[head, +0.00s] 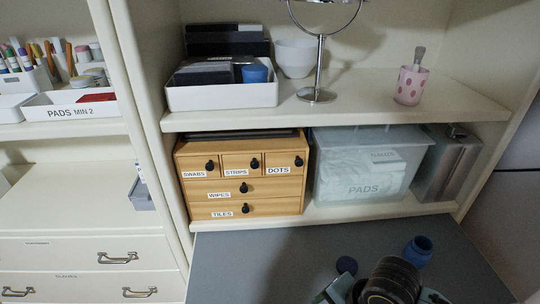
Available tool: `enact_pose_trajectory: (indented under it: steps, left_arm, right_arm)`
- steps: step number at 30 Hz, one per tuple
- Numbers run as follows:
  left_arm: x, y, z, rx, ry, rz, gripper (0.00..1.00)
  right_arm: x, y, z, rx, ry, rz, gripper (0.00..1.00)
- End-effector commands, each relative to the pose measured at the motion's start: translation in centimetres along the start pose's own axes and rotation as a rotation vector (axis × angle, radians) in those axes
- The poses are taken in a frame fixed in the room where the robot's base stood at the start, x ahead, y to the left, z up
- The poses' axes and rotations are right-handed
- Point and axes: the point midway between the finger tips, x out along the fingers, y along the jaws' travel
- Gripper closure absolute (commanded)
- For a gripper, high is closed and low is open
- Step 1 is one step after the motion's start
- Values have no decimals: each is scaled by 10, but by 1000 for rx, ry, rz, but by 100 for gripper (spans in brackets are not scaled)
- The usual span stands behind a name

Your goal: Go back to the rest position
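No gripper fingers show clearly in the head view. A dark rounded shape with pale edges is cut off by the bottom edge, right of the middle; I cannot tell whether it is part of my arm. The grey surface (270,262) fills the lower right. On it stand a blue jar (418,252) and, to its left, a small dark blue round piece (346,265).
Behind the grey surface are shelves with a wooden drawer box (228,213) and a clear PADS bin (345,189). Above are a white tray (222,97), a bowl (296,58), a mirror stand (318,95) and a pink cup (410,86). Closed drawers (85,255) are at left.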

Motion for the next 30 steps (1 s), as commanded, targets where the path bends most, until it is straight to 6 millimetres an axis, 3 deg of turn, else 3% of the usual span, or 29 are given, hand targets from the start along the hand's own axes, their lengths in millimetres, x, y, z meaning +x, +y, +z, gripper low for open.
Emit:
enact_pose_trajectory:
  steps: [1,5,9,15,22,30]
  left_arm:
    - [0,2,8,0,-13,2,12]
    - [-1,2,16,0,-26,3,12]
    - [-1,2,16,0,-26,3,12]
    - [0,2,13,0,-21,2,12]
    - [0,1,8,0,-12,1,12]
    - [1,1,7,0,-11,1,12]
  right_arm:
    - [0,-4,-11,158,14,30,25]
    - [-4,-16,-18,622,11,98,25]
    - [-9,-42,-14,1095,-15,145,25]
    - [-17,-83,-3,1587,-83,189,25]
    - [-28,-136,6,2029,-196,243,25]
    - [42,-143,19,2027,-210,210,25]
